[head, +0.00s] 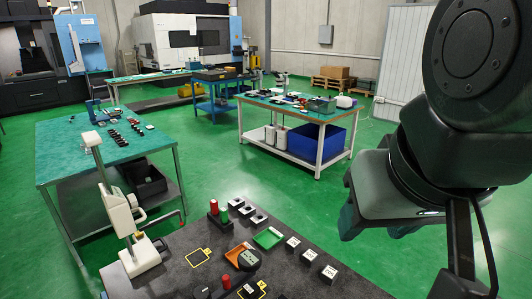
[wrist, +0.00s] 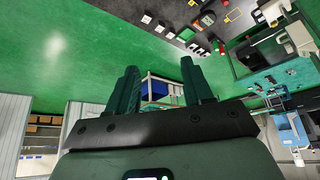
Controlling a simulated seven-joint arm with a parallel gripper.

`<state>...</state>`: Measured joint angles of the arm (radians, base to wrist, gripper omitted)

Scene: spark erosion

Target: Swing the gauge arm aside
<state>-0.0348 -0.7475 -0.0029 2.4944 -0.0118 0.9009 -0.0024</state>
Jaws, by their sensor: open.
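A white gauge stand (head: 120,215) stands upright at the left edge of the dark table in the head view, on a pale base. A thin dark arm with a red end (head: 182,218) reaches out to its right. In the wrist view, a pale shape with red (wrist: 272,12) at the top right edge looks like part of this stand. My gripper (head: 374,232) is at the right of the head view, well apart from the stand. In the wrist view my gripper (wrist: 161,82) has its two dark green fingers wide apart, with nothing between them.
The dark table (head: 185,275) carries red and green cylinders (head: 219,210), small labelled blocks (head: 292,243), a green tray (head: 268,238), an orange tray (head: 236,254) and a dark round-ended device (head: 249,260). A green-topped table (head: 70,150) stands behind the stand. Green floor (head: 240,165) is open beyond.

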